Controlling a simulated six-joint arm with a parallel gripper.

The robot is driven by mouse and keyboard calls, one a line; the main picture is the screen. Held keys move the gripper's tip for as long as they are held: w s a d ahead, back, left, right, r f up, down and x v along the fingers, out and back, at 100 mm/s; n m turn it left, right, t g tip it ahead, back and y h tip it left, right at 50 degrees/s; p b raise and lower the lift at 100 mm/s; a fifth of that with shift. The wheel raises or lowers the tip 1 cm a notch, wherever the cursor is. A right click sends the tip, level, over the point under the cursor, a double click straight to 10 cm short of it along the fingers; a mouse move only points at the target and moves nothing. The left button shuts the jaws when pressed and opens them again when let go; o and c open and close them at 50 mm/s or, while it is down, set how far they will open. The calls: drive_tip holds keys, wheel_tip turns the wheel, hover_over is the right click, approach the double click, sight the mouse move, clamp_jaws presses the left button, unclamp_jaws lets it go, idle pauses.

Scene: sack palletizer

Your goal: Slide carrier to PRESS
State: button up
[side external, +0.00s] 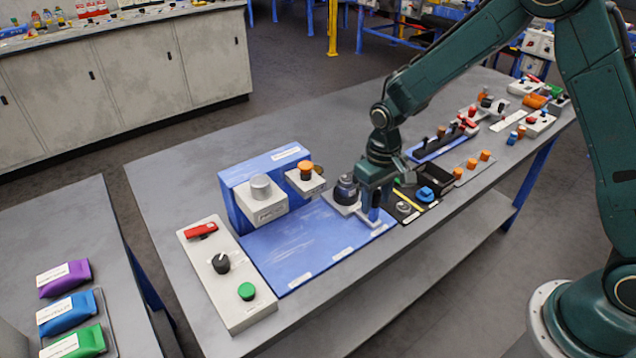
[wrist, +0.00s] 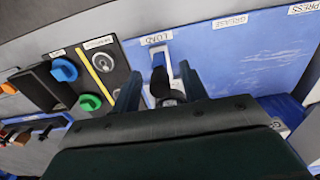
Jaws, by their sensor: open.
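The carrier (side external: 345,193) is a grey plate bearing a dark round part, at the right end of the blue base plate (side external: 310,245). In the wrist view, the base plate's front edge reads LOAD (wrist: 156,38), GREASE (wrist: 229,20) and PRESS (wrist: 306,6); the carrier is at LOAD. My gripper (side external: 374,215) is open and low at that end. In the wrist view, my gripper's two blue fingers (wrist: 162,80) straddle a dark rounded piece (wrist: 160,82) with a blue upright piece beyond it. I cannot tell whether they touch it. My gripper hides much of the carrier.
A blue housing carries a grey cylinder (side external: 261,186) and an orange-knobbed box (side external: 306,178) behind the base plate. A control panel (side external: 228,275) with a red switch, black knob and green button stands left. A black tray (side external: 434,177) and blue knob (side external: 426,194) are right. The base plate's middle is clear.

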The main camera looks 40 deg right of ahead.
clamp_jaws()
drive_tip(key=shift+a, duration=0.1)
drive_tip(key=shift+w+a, duration=0.1)
drive_tip(key=shift+a, duration=10.85)
drive_tip(key=shift+o, duration=0.6)
unclamp_jaws()
drive_tip(key=shift+r, duration=0.55)
